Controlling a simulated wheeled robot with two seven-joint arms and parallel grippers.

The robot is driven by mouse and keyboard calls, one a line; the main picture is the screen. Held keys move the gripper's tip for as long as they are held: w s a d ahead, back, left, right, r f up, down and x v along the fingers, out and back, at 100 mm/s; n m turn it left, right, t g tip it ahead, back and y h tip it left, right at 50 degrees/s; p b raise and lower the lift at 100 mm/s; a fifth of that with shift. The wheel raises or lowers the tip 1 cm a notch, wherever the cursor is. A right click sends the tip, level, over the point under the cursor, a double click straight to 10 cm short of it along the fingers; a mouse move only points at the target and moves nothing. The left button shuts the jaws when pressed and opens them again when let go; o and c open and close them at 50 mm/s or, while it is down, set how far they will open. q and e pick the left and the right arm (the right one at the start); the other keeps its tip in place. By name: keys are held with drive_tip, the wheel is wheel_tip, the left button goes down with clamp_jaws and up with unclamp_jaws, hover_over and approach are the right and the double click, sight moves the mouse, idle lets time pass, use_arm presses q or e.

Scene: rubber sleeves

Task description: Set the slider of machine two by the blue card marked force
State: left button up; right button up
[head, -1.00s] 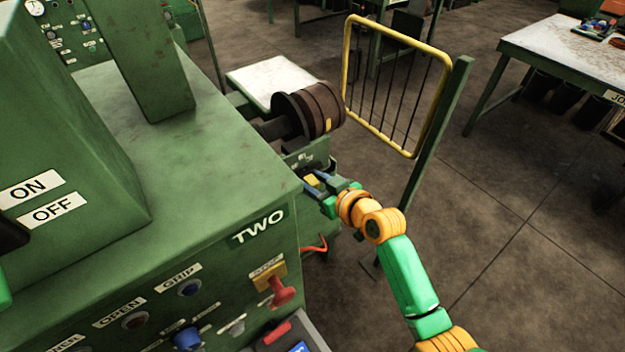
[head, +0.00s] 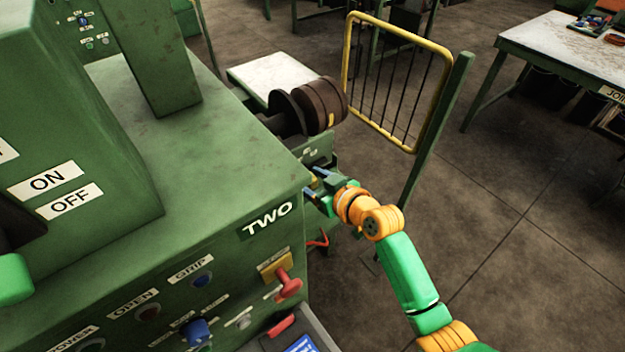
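Machine two (head: 215,165) is a big green housing with a TWO label (head: 268,221), filling the left of the head view. My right gripper (head: 318,184) is at the machine's far right side, below the brown drum. Its two dark fingertips are apart, next to a small yellowish part; whether they grip anything is too small to tell. The slider itself cannot be made out there. A small panel with a blue patch (head: 301,344) shows at the bottom edge; its writing is unreadable. I see no card that reads force. My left gripper is out of view.
A brown drum (head: 322,105) juts from the machine above my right gripper. A yellow barred guard (head: 398,85) on a green post stands just behind. A red-handled switch (head: 288,283), knobs and buttons are on the front face.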

drive_tip(key=v, duration=0.6)
drive_tip(key=shift+s+d, duration=0.2)
drive_tip(key=shift+s, duration=0.15)
drive_tip(key=shift+r, duration=0.1)
drive_tip(key=s+d+f+m+g+h, duration=0.2)
drive_tip(key=s+d+f, duration=0.1)
drive_tip(key=f, duration=0.7)
drive_tip(key=s+d+f+m+g+h, duration=0.15)
drive_tip(key=s+d+f, duration=0.25)
drive_tip(key=f, duration=0.5)
drive_tip(key=s+d+f+m+g+h, duration=0.1)
drive_tip(key=s+d+f+h, duration=0.15)
drive_tip(key=f, duration=0.75)
drive_tip(key=s+d+f+g, duration=0.1)
drive_tip(key=s+f, duration=0.2)
drive_tip(key=s, duration=0.6)
drive_tip(key=s+d+f+g+h, duration=0.1)
drive_tip(key=s+f, duration=0.3)
drive_tip(key=s, duration=0.4)
drive_tip(key=s+d+f+g, duration=0.3)
drive_tip(key=s+f, duration=0.1)
drive_tip(key=s, duration=0.5)
drive_tip(key=shift+s+d+h, duration=0.2)
drive_tip(key=shift+s+h, duration=0.1)
drive_tip(key=shift+h, duration=0.1)
drive_tip(key=shift+f, duration=0.15)
